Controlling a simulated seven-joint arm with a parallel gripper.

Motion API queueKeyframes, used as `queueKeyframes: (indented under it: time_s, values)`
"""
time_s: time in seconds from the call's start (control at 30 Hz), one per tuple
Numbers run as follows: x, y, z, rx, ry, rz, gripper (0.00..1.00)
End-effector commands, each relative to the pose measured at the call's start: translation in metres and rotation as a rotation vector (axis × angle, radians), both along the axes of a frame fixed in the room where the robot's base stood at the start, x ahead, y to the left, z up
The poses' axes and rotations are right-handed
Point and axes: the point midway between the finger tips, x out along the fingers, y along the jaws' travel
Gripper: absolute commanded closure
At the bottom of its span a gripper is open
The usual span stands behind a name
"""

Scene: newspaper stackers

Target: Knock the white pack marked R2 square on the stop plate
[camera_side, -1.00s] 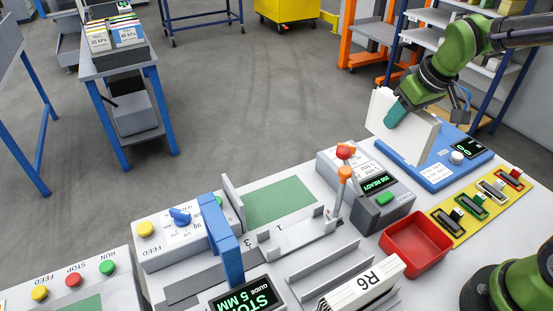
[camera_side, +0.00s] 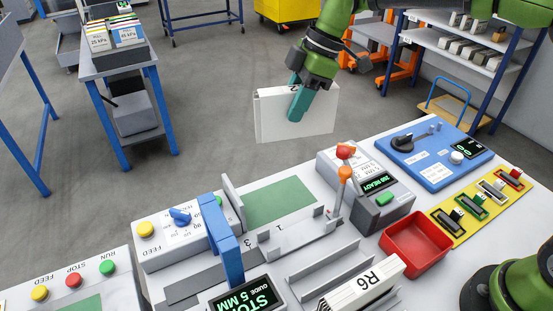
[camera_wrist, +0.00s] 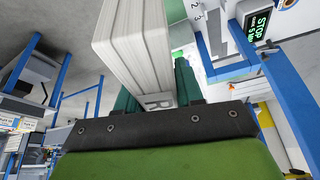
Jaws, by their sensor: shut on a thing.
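My gripper (camera_side: 295,108) is shut on a white pack (camera_side: 319,110). It holds the pack upright in the air, behind the table's far edge and clear of the table. Part of a "2" shows on the pack's top edge beside the fingers. In the wrist view, the pack (camera_wrist: 135,50) fills the space between the teal fingers (camera_wrist: 158,95), and an "R" shows on its near edge. An upright grey plate (camera_side: 232,202) stands at the left end of a green pad (camera_side: 280,202). I cannot tell for sure that this is the stop plate.
A blue upright guide (camera_side: 222,243) stands by a STOP display (camera_side: 246,299). An orange-knobbed lever (camera_side: 343,180) rises right of the green pad. A pack marked R6 (camera_side: 362,285) lies in front. A red bin (camera_side: 416,244) and a blue panel (camera_side: 430,165) are on the right.

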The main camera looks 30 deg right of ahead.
Motion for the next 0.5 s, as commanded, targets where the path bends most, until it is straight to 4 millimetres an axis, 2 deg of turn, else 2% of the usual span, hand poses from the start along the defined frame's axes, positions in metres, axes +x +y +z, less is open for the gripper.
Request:
queueKeyframes:
  time_s: [0.1,0.33,0.5]
  values:
    - [0.004,0.018,0.0,0.003,-0.002,0.112,1.0]
    - [0.008,0.041,0.0,0.002,-0.003,0.27,1.0]
    - [0.007,0.038,-0.036,-0.003,0.002,0.263,1.0]
